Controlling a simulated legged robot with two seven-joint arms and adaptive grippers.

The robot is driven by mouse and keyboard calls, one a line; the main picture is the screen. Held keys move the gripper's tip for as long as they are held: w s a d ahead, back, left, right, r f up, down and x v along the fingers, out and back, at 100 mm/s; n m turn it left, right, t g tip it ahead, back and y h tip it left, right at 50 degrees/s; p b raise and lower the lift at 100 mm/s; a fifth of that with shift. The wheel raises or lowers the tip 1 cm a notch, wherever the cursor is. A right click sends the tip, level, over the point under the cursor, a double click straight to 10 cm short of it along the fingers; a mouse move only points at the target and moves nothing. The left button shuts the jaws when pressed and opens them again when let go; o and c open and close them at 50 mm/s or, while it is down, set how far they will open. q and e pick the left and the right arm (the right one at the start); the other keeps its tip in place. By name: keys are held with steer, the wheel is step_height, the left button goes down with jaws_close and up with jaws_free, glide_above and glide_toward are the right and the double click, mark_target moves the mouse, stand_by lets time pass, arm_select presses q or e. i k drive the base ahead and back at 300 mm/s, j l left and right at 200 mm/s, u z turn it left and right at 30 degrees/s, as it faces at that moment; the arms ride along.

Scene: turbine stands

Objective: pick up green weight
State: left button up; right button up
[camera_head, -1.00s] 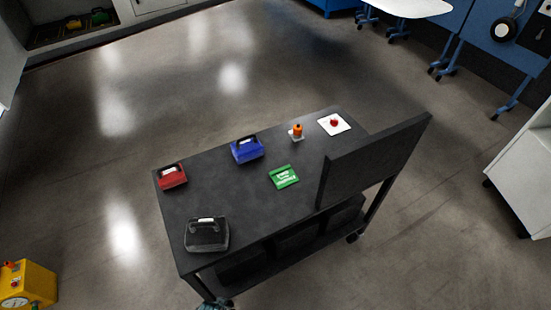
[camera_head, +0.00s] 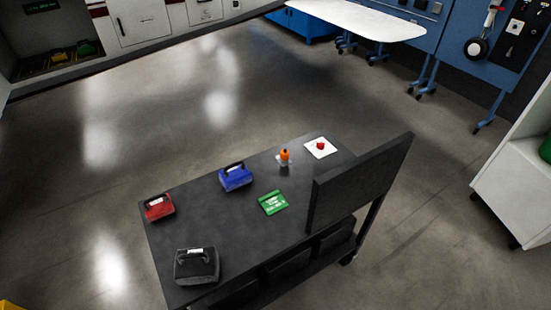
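A small green weight (camera_head: 85,47) sits at the far upper left, in a low dark bay in the wall, beside a yellow one (camera_head: 60,57). On the black cart (camera_head: 225,235) nearby stand a red weight (camera_head: 159,207), a blue weight (camera_head: 236,178) and a black weight (camera_head: 197,266), each with a handle on top. A flat green plate with white markings (camera_head: 272,202) lies on the cart, right of the middle. Neither of my grippers is in view.
An orange-topped item (camera_head: 285,156) and a red button on a white plate (camera_head: 320,147) are at the cart's far end. A dark upright panel (camera_head: 360,182) rises on its right. A white table (camera_head: 350,18) stands at the back. Open floor (camera_head: 130,125) lies between cart and bay.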

mark_target(88, 48)
steer(key=u, duration=1.5)
steer(key=j+u, duration=0.3)
steer(key=j, duration=0.15)
steer(key=i+j+u, duration=0.15)
steer(key=j+u, duration=0.15)
steer(key=j, duration=0.15)
steer(key=i+j+u, duration=0.15)
steer(key=j+u, duration=0.15)
steer(key=j, duration=0.15)
steer(key=i+j+z, duration=0.45)
steer(key=i+j, duration=0.3)
steer(key=i+l+z, duration=0.1)
steer(key=i+z, duration=0.35)
steer(key=i, duration=0.2)
steer(key=i+j+z, duration=0.15)
steer(key=i+z, duration=0.3)
steer(key=i, duration=0.2)
steer(key=i+z, duration=0.2)
steer(key=i, duration=0.55)
steer(key=i+z, duration=0.2)
steer(key=i, duration=0.55)
steer(key=i+j+z, duration=0.2)
steer(key=i, duration=0.55)
